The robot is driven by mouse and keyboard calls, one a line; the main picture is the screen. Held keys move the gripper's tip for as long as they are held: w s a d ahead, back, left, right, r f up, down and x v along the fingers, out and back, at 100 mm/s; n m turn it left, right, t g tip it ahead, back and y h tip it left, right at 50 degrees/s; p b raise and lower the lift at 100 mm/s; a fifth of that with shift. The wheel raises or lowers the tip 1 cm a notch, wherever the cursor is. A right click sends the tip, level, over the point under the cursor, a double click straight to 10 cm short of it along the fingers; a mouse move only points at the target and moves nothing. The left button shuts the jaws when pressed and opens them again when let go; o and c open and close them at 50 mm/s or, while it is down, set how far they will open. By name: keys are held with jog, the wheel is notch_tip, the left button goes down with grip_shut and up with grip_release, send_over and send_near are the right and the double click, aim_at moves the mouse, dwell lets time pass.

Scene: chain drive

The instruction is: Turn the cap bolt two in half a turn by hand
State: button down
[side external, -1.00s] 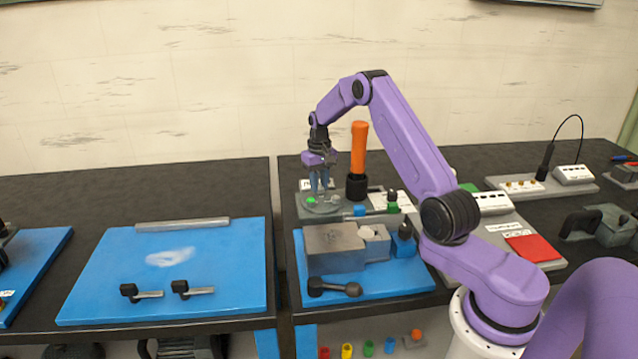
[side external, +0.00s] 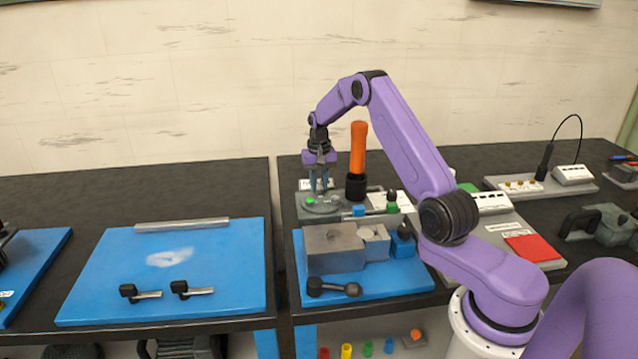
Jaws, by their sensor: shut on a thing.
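My gripper (side external: 319,187) points straight down over a grey fixture (side external: 304,213) near the back left of the right-hand bench. Its blue fingers are close together, with their tips at a round grey part on the fixture.
An orange-handled tool (side external: 358,148) stands upright in a black holder close right of my gripper. A grey block (side external: 333,247) and a black lever (side external: 333,288) are on the blue mat (side external: 385,285) in front. The left blue board (side external: 100,280) is mostly clear.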

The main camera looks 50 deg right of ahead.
aim_at(319, 187)
jog(key=c, duration=0.9)
grip_release()
jog(key=shift+r, duration=0.1)
notch_tip(319, 187, up, 18)
jog(key=shift+f, duration=0.25)
jog(key=s+a+r+n, duration=0.15)
jog(key=a+n, duration=0.35)
jog(key=a, duration=1)
jog(key=s+a+n, duration=0.5)
jog(key=s+a, duration=0.5)
jog(key=a, duration=0.2)
jog(key=s+a+f+n, duration=0.1)
jog(key=s+a+n, duration=0.15)
jog(key=s, duration=0.45)
jog(key=s+a+f+n, duration=0.1)
jog(key=s+a+n, duration=0.15)
jog(key=s, duration=0.35)
jog(key=s+d+f+n, duration=0.1)
jog(key=s+n, duration=0.1)
jog(key=s, duration=0.3)
jog(key=s+f+n, duration=0.1)
jog(key=s, duration=0.4)
jog(key=s+d+f+n, duration=0.1)
jog(key=s+n, duration=0.1)
jog(key=s, duration=0.3)
jog(key=shift+s+d+f+n, duration=0.1)
jog(key=shift+d+f+n, duration=0.15)
jog(key=shift+d+n, duration=0.05)
